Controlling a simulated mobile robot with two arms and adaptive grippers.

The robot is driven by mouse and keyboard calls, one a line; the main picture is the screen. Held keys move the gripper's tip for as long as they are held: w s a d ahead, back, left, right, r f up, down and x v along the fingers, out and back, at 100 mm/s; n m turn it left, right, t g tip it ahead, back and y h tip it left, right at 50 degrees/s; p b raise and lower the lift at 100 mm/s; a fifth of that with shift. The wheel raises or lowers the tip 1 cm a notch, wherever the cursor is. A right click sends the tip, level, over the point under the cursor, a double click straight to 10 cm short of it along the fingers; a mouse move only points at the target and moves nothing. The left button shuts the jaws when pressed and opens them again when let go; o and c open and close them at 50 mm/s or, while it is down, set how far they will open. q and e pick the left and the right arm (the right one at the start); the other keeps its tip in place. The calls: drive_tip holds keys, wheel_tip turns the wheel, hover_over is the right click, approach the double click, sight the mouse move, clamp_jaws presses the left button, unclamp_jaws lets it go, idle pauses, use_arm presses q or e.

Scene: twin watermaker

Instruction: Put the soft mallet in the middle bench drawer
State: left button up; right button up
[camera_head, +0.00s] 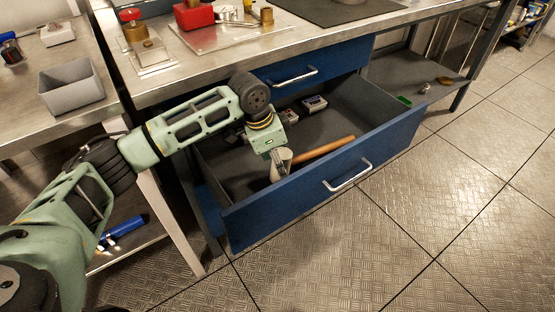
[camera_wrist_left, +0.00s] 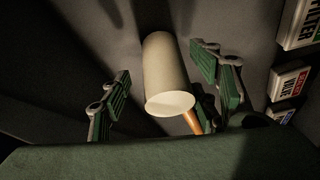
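The soft mallet lies in the open blue drawer (camera_head: 372,160), below a shut upper drawer (camera_head: 300,76). Its cream head (camera_head: 281,163) is near the drawer's front left, and its wooden handle (camera_head: 325,148) points right, close to the front panel. My left gripper (camera_head: 272,154) reaches down into the drawer at the mallet head; its fingers are mostly hidden in the head view. In the left wrist view the left gripper (camera_wrist_left: 163,92) is open, its fingers apart on either side of the head (camera_wrist_left: 168,75), with gaps visible. My right gripper is not in view.
Small labelled boxes (camera_head: 314,103) lie at the back of the drawer; they also show in the left wrist view (camera_wrist_left: 289,80). The workbench top (camera_head: 290,38) overhangs the drawer. A grey bin (camera_head: 72,100) stands on the left table. The floor right of the drawer is clear.

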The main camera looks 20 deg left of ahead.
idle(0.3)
use_arm(q)
drive_tip(key=p+v, duration=0.2)
drive_tip(key=v, duration=1)
drive_tip(key=shift+p, duration=0.3)
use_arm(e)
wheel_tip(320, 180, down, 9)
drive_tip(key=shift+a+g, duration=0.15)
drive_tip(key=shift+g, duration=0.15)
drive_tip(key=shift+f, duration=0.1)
